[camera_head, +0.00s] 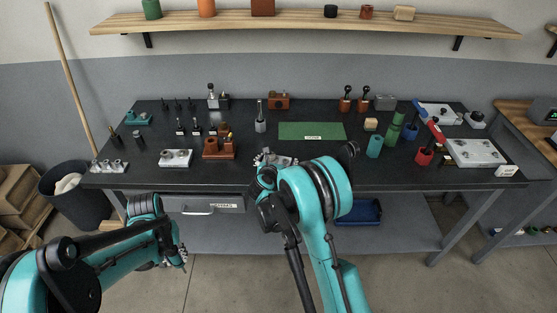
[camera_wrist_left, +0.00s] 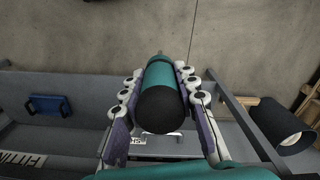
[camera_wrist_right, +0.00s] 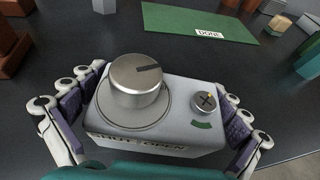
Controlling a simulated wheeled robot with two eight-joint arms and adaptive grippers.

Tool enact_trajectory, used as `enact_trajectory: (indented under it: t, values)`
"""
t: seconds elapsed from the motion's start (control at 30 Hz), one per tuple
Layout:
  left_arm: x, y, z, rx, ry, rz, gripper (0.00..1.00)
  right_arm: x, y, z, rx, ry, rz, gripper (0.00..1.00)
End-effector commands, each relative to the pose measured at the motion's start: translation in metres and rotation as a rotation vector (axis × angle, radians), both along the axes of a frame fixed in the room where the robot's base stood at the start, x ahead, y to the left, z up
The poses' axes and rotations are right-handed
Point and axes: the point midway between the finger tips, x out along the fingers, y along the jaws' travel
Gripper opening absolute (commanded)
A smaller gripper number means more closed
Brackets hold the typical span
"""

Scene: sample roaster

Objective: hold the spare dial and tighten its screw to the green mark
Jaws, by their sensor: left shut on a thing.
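The spare dial (camera_wrist_right: 150,115) is a grey block with a round silver knob (camera_wrist_right: 139,80) and a small cross-slotted screw (camera_wrist_right: 207,104). A green mark (camera_wrist_right: 201,125) lies just below the screw, whose yellowish tick points up, away from it. My right gripper (camera_wrist_right: 158,120) is open, its fingers on either side of the block; contact is unclear. In the head view the dial (camera_head: 275,158) sits at the table's front edge, partly hidden by my right arm.
A green mat (camera_head: 298,131) labelled DONE lies behind the dial. A wooden tool block (camera_head: 219,149) and a light plate (camera_head: 175,158) stand to its left. Teal and green cylinders (camera_head: 375,146) stand to its right. A drawer (camera_head: 211,206) is under the table near my left gripper.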

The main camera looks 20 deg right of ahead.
Motion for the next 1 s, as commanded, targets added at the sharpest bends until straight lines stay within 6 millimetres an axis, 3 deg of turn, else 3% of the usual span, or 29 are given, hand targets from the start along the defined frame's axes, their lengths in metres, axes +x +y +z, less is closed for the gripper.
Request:
enact_trajectory:
  t: [0.93, 1.0]
  values:
    - [0.0000, 0.0000, -0.0003, 0.000, 0.000, 0.000, 0.00, -0.0001, 0.0001, 0.0051, 0.000, 0.000, 0.000, 1.00]
    - [0.0000, 0.0000, -0.0003, 0.000, 0.000, 0.000, 0.00, -0.0001, 0.0001, 0.0051, 0.000, 0.000, 0.000, 0.82]
